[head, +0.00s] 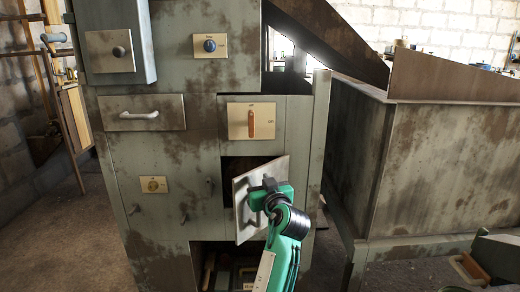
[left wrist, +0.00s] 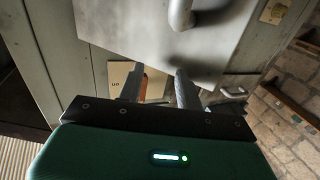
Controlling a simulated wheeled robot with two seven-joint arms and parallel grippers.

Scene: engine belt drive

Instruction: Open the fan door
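A square grey metal door (head: 243,212) stands ajar and angled out from the lower right of the cabinet (head: 180,185), with a dark opening showing behind it. I take it to be the fan door; no label on it is readable. My left gripper (head: 267,194) is in front of the door and covers part of it. In the left wrist view, its two fingers (left wrist: 157,80) are apart beside the door plate (left wrist: 135,30), with nothing visibly clamped between them. A grey bar handle (left wrist: 181,14) shows on that plate. Whether the fingers touch the plate is unclear. My right gripper is not in view.
Above the door is a plate with an orange lever (head: 252,124). A large rusty bin (head: 440,165) stands at right. An open lower compartment (head: 212,246) holds objects.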

